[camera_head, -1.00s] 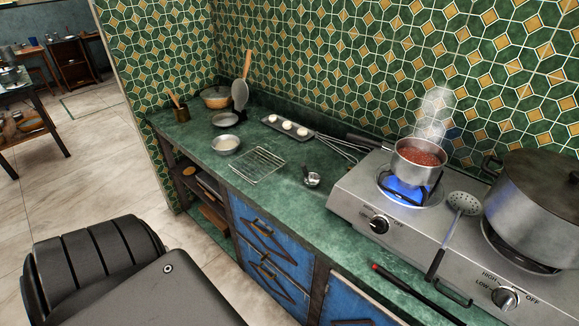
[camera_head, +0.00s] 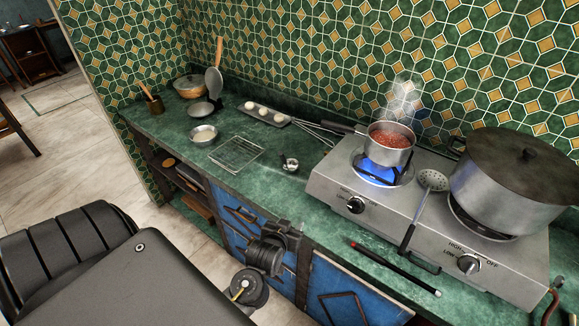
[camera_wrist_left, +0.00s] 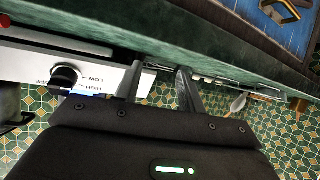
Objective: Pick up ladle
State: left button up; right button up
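A skimmer-like ladle (camera_head: 431,181) with a round perforated metal bowl and a long black handle lies across the front of the gas hotplate (camera_head: 335,182). Its handle slants down toward the hotplate's front edge. My left gripper (camera_head: 285,232) is in front of the blue cabinet, below the counter edge, left of the ladle and apart from it. In the left wrist view its two fingers (camera_wrist_left: 158,82) stand apart with nothing between them. The ladle cannot be made out clearly in that view. My right gripper is not in view.
A steaming saucepan (camera_head: 390,143) of red food sits on a lit blue flame. A large lidded pot (camera_head: 510,182) stands at the right. A dark rod with a red end (camera_head: 395,268) lies along the counter's front. A small metal cup (camera_head: 290,164) and wire rack (camera_head: 237,152) are left.

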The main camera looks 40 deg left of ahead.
pick_arm(q)
jog(key=w+a+r+n+t+y, duration=0.25)
jog(key=w+a+r+y, duration=0.2)
jog(key=r, duration=0.25)
jog(key=n+y, duration=0.2)
send_near(283, 161)
jog(key=x, duration=0.2)
jog(key=shift+t, duration=0.35)
jog(key=p+x, duration=0.1)
jog(key=x, duration=0.4)
jog(key=shift+w+a+f+p, duration=0.1)
jog(key=shift+w+a+p, duration=0.15)
jog(key=shift+p, duration=0.1)
jog(key=p+x, duration=0.2)
jog(key=x, duration=0.2)
jog(key=shift+w+a, duration=0.15)
jog(key=shift+a, duration=0.05)
jog(key=shift+w+a+p, duration=0.2)
jog(key=shift+w+p, duration=0.1)
jog(key=shift+s, duration=0.1)
